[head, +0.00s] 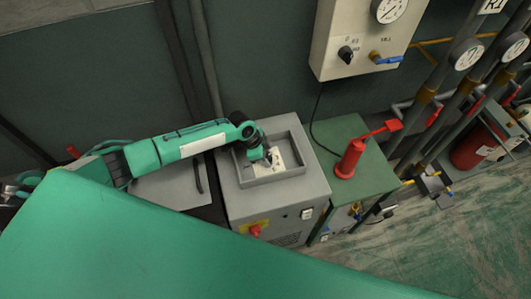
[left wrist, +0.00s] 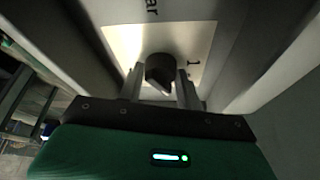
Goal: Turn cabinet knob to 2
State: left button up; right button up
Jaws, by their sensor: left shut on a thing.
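The grey cabinet (head: 240,205) stands in the middle of the head view, with a framed recess in its top. In the recess is a pale plate (head: 290,157). My left gripper (head: 268,158) reaches down into the recess over this plate. In the left wrist view the dark cabinet knob (left wrist: 160,70) stands on the pale plate, and my left fingers are shut on it. A printed "1" shows on the plate to the right of the knob. The knob's pointer direction is unclear, and no "2" is legible. My right gripper is not in view.
A red hand pump (head: 350,160) stands on a green cabinet (head: 375,190) to the right. A wall box (head: 335,45) with a gauge, a black knob and a blue-handled valve hangs above. A red switch (head: 254,231) is on the grey cabinet's front. Pipes and gauges line the right.

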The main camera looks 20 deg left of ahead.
pick_arm(q)
jog(key=shift+d+r+n+t+y+p, duration=0.1)
jog(key=shift+n+t+y+p, duration=0.4)
jog(key=shift+n+p, duration=1.2)
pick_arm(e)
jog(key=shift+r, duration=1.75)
pick_arm(q)
jog(key=shift+n, duration=0.3)
jog(key=o, duration=1)
jog(key=shift+s, duration=0.1)
jog(key=b+v, duration=0.1)
jog(key=v, duration=0.6)
jog(key=b+v, duration=0.2)
jog(key=v, duration=0.4)
jog(key=shift+s+a+r, duration=0.25)
jog(key=shift+s+a, duration=0.05)
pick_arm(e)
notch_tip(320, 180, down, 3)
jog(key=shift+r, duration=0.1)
